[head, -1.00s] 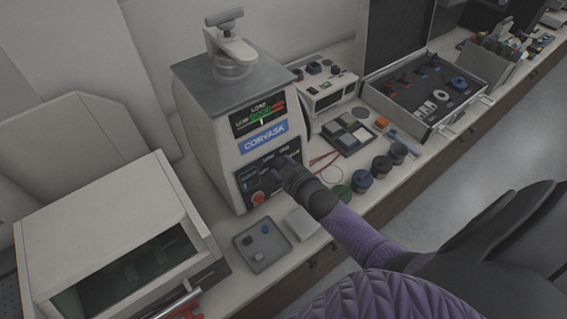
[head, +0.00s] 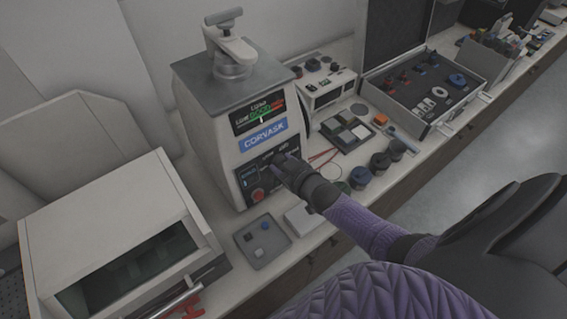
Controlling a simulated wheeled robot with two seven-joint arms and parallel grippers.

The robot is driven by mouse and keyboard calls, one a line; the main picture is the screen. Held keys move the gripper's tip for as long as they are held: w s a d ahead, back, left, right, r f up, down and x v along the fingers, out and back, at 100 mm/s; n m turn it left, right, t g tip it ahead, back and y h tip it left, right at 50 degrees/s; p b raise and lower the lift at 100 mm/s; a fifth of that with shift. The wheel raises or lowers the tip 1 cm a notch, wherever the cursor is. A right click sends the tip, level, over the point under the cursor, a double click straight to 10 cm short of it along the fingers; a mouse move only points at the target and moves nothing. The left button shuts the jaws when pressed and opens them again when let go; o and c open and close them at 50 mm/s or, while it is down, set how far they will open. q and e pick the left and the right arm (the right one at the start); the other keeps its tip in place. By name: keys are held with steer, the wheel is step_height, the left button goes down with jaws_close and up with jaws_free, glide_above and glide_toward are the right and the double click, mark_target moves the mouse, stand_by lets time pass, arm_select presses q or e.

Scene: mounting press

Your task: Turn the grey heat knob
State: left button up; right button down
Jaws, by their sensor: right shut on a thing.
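The mounting press (head: 215,127) stands on the bench with a grey top and a clamp on it. Its front has a lit display (head: 258,112), a blue CORVASK label (head: 263,136) and a dark lower control panel (head: 249,177) with a red button (head: 257,195). My right gripper (head: 281,166) is at the right part of that panel, shut on what seems to be the grey heat knob. The gripper hides the knob, so its angle cannot be seen. My left gripper is not in view.
A grey tray (head: 271,257) with small pieces lies before the press, beside a white block (head: 303,219). A cream cabinet (head: 110,225) stands at left. An open case (head: 425,112) lies at right.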

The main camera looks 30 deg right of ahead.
steer(key=shift+f, duration=0.1)
steer(key=shift+c, duration=0.9)
jaws_free()
steer(key=p+v, duration=0.3)
steer(key=v, duration=0.7)
